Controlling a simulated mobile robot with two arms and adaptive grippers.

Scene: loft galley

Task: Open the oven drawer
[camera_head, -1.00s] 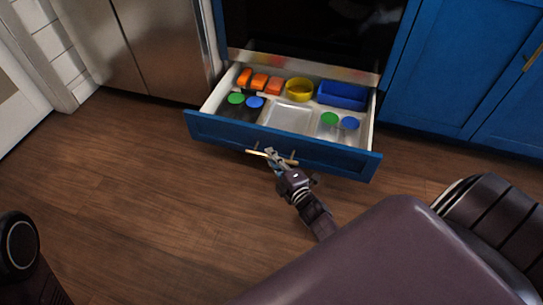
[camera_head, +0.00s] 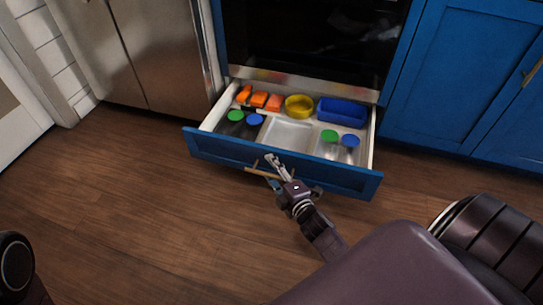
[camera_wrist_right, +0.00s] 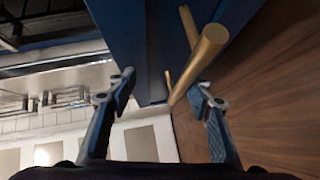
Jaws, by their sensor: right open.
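The blue-fronted drawer (camera_head: 325,177) under the oven stands pulled out, its inside showing. Its brass bar handle (camera_head: 258,174) is on the front face and also shows in the right wrist view (camera_wrist_right: 207,50). My right gripper (camera_head: 273,161) is at the handle, with its fingertips overlapping the drawer front just above the bar. In the wrist view its fingers are apart, and the bar shows near the right finger; I cannot tell whether they touch. My left gripper is out of view.
In the drawer are orange blocks (camera_head: 259,99), a yellow bowl (camera_head: 299,106), a blue bin (camera_head: 342,112) and containers with green and blue lids. The dark oven front (camera_head: 310,45) is above. Wood floor (camera_head: 130,190) is clear to the left.

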